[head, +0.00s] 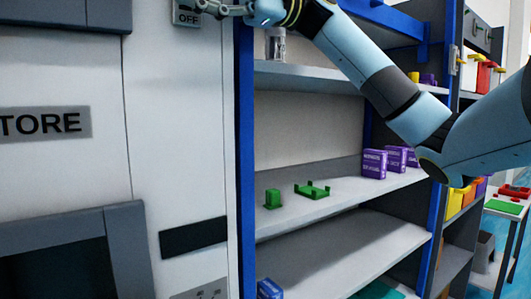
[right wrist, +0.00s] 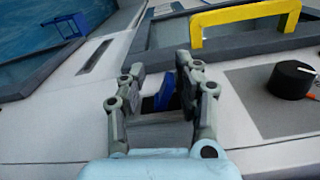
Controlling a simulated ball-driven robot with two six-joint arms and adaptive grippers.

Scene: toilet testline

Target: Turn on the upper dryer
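The white dryer cabinet (head: 178,110) fills the left of the head view. A grey switch plate (head: 187,17) marked OFF is at its top edge, partly cut off by the frame. My right gripper (head: 205,5) reaches in front of this plate from the right. In the right wrist view, a black round knob (right wrist: 291,79) sits on a grey plate (right wrist: 256,84), to the right of my right gripper (right wrist: 160,72) and apart from it. The fingers are spread with nothing held between them. My left gripper is not in view.
A yellow handle (right wrist: 246,22) is on a grey-framed door beyond the gripper. A blue shelf post (head: 243,150) stands beside the cabinet. Shelves (head: 345,195) to the right hold green parts (head: 312,190) and purple boxes (head: 374,163).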

